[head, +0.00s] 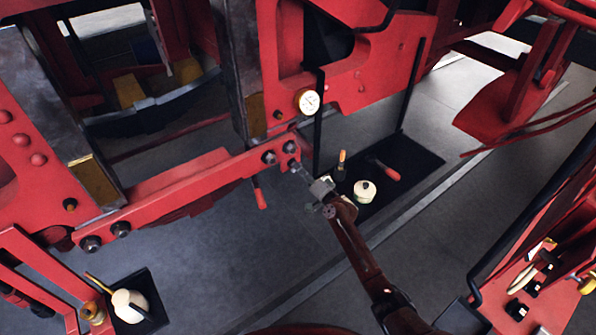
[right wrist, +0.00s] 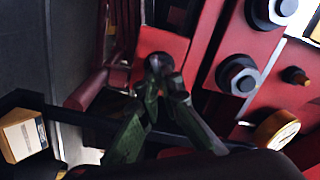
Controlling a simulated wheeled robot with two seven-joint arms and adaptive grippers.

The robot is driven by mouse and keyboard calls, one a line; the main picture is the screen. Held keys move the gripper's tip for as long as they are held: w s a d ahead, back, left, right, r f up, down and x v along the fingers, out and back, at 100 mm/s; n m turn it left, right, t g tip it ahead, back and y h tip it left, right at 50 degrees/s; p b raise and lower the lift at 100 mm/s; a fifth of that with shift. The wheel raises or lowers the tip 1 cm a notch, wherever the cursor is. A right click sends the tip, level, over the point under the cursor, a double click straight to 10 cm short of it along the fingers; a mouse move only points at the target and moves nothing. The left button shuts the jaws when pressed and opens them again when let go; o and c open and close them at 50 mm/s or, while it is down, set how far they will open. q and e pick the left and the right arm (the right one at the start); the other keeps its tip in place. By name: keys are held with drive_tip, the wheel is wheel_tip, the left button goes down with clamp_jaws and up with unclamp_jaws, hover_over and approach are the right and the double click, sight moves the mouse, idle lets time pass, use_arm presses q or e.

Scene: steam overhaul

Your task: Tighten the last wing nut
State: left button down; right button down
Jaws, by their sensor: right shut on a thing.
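My right gripper (head: 301,169) reaches up to the right end of a long red bar (head: 180,187), just below two hex bolts. In the right wrist view its two dark fingers (right wrist: 163,82) meet at a small dark piece, seemingly the wing nut (right wrist: 158,60), in front of a red plate (right wrist: 168,43). The fingers are shut on it and hide most of its shape. Two large hex nuts, one lower (right wrist: 238,76) and one higher (right wrist: 284,8), sit to the right of the fingers. My left gripper is not in view.
A dial gauge (head: 308,101) is close above the right gripper. A red handle (head: 259,193) hangs to its left. A black mat (head: 425,158) on the floor holds a white tin (head: 365,191), a red-handled tool (head: 385,170) and a brush-like tool (head: 341,164). Open floor lies below the bar.

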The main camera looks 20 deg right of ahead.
drive_tip(key=m, duration=0.5)
drive_tip(key=shift+a+f+m+p, duration=0.1)
drive_tip(key=shift+m+p, duration=0.2)
drive_tip(key=shift+p, duration=0.1)
idle(0.4)
drive_tip(key=c, duration=2.1)
unclamp_jaws()
drive_tip(key=v, duration=1.2)
